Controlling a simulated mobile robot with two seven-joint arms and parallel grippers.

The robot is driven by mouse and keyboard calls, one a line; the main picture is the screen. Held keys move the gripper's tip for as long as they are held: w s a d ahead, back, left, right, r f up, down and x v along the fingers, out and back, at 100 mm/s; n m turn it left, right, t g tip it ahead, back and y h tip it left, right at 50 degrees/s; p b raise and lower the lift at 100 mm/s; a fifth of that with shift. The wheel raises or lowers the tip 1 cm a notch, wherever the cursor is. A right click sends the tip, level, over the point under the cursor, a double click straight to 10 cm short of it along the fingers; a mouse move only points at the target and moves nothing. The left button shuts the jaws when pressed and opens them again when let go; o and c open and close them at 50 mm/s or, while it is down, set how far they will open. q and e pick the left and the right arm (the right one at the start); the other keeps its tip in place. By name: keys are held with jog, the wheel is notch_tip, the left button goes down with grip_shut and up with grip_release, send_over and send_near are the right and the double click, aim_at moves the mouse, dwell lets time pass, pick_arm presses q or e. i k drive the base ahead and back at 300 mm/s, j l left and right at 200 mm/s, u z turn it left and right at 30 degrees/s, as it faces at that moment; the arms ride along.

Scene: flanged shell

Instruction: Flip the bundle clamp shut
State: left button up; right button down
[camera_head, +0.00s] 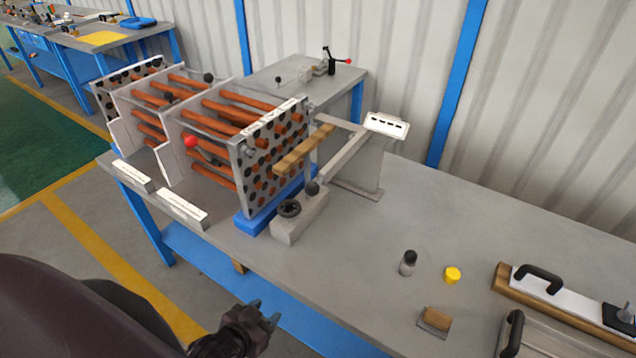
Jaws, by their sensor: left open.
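The tube bundle (226,118), copper-coloured tubes running through several perforated plates, lies on the workbench at the left. A red ball knob (190,142) on a thin lever shows at its near side; it looks like part of the bundle clamp. I cannot tell the clamp's exact position. Dark ball knobs (208,77) also show along the bundle. My left gripper (265,311) is open and empty at the bottom of the view, in front of the bench edge, well below and apart from the bundle and the red knob. My right gripper is not in view.
A wooden bar (304,150) on a grey frame and a block with a dark round knob (289,208) stand by the bundle's right end. A bottle (408,263), yellow cap (452,275) and small wooden block (435,321) stand on the bench (350,255).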

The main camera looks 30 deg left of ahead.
aim_at(191, 141)
jog(key=u, duration=1.55)
